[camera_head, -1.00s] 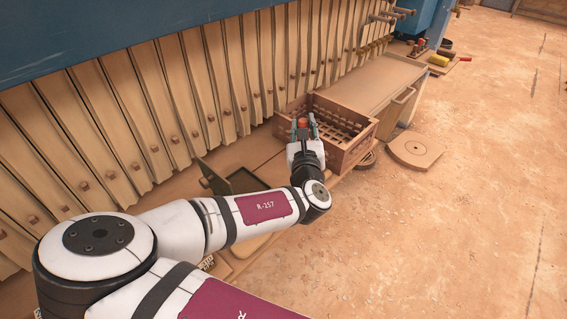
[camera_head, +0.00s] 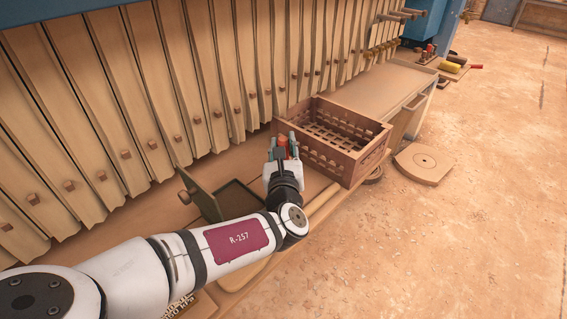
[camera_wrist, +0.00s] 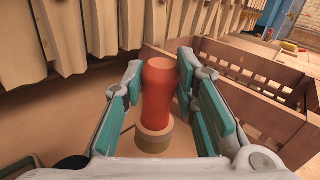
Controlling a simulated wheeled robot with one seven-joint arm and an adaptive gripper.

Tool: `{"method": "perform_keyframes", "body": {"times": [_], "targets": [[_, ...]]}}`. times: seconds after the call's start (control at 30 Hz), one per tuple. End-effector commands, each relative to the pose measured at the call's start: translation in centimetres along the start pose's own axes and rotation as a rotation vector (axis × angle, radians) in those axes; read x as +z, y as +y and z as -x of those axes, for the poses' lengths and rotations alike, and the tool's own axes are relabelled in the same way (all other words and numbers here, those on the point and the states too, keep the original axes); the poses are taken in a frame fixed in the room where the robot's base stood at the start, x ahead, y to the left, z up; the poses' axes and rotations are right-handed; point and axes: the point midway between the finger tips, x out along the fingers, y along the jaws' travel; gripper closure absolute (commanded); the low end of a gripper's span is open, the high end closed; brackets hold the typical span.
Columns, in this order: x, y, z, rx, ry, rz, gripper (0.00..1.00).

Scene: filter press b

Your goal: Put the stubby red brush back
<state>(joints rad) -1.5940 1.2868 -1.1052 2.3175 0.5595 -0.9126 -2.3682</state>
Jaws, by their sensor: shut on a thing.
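The stubby red brush (camera_wrist: 157,95) is held upright between the fingers of my gripper (camera_wrist: 158,88) in the wrist view. Its red handle points up and a tan round part shows below it. In the head view my gripper (camera_head: 283,150) is beside the left end of a brown slatted crate (camera_head: 352,165), outside it, with a bit of the red brush (camera_head: 293,143) showing. The crate also shows on the right in the wrist view (camera_wrist: 250,100). Whether the brush's lower end touches the bench cannot be told.
A green open-lidded box (camera_head: 238,196) lies left of my gripper on the bench. Hanging tan filter cloths (camera_head: 150,100) line the back. A round-cornered board (camera_head: 426,164) lies on the floor at right. Yellow and red items (camera_head: 452,66) sit far right.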

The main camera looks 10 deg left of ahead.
Motion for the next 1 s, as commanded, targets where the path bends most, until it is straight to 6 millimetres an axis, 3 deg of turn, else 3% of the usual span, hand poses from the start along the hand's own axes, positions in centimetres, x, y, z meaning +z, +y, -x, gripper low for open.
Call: {"method": "perform_keyframes", "body": {"times": [0.5,0.93,0.97,1.0], "targets": [[-3.8,0.4,-0.1,0.000,-0.001,-0.001,1.00],[-4.1,0.5,0.0,0.000,-0.001,0.000,1.00],[-4.0,0.5,0.0,0.000,-0.001,-0.001,0.67],[-4.0,0.5,0.0,0.000,-0.001,-0.001,0.57]]}}
